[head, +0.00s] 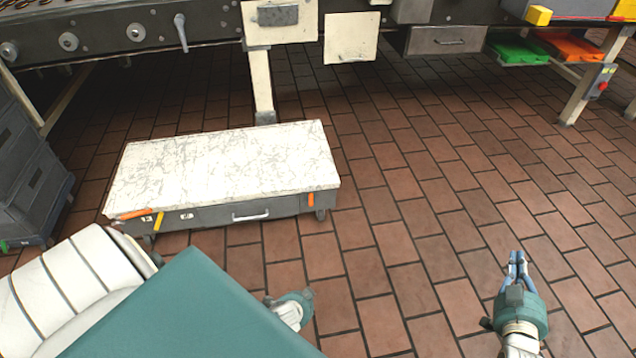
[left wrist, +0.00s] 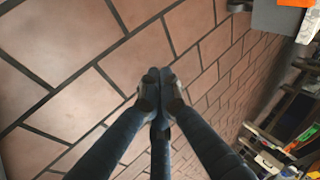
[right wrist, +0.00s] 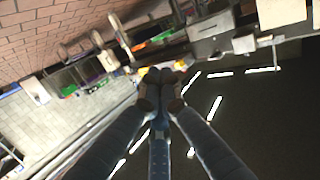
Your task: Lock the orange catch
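A low grey cart with a white marbled top (head: 225,165) stands on the floor at left of centre in the head view. An orange catch (head: 311,198) stands upright at the right of its front face. Another orange catch (head: 134,213) lies nearly flat at the front left corner, beside a tilted yellow catch (head: 160,221). In the left wrist view, an orange piece (left wrist: 292,3) shows at the top right edge. My left gripper (left wrist: 158,78) is shut and empty above the floor. My right gripper (head: 517,260) is shut and empty, right of the cart; its fingertips meet in the right wrist view (right wrist: 160,76).
A long dark machine (head: 110,38) with knobs and a lever spans the back left. Stacked grey crates (head: 28,180) stand left of the cart. Green (head: 514,50) and orange (head: 570,46) trays sit at the back right. The tiled floor right of the cart is clear.

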